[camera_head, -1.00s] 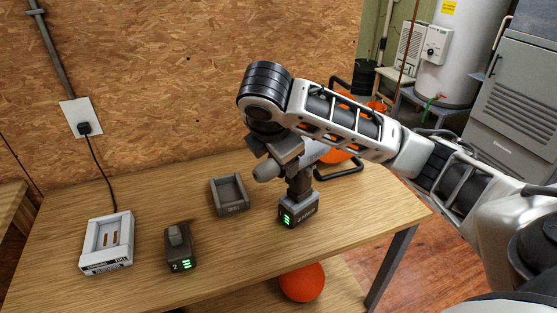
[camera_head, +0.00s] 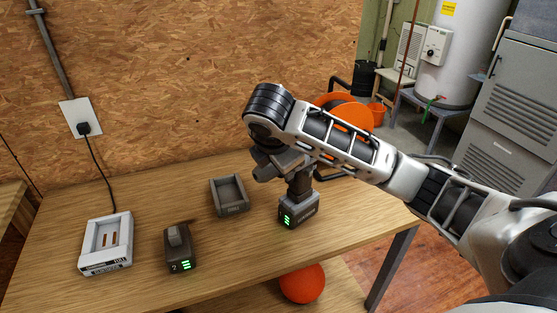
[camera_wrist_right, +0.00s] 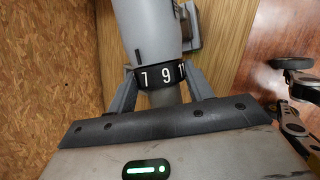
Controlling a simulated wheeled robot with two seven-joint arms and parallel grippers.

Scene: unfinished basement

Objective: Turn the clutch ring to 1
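The drill stands upright on the workbench on its battery (camera_head: 299,211), which has green lights. Its handle (camera_head: 300,183) shows, but my right arm hides most of its body. In the right wrist view, the drill body (camera_wrist_right: 150,30) runs to a black clutch ring (camera_wrist_right: 160,76) with white numbers. I read 7 and 9, and part of another number at the right edge. My right gripper (camera_wrist_right: 160,88) has one finger on each side of the ring, with no clear gap visible. In the head view, my right gripper (camera_head: 283,160) is over the drill's front end. My left gripper is out of view.
A charger (camera_head: 107,243) is at the left of the workbench (camera_head: 235,250), with a spare battery (camera_head: 180,248) beside it and an empty grey tray (camera_head: 230,196) behind. An orange reel (camera_head: 360,112) is behind my right arm. An orange ball (camera_head: 302,283) is below the benchtop.

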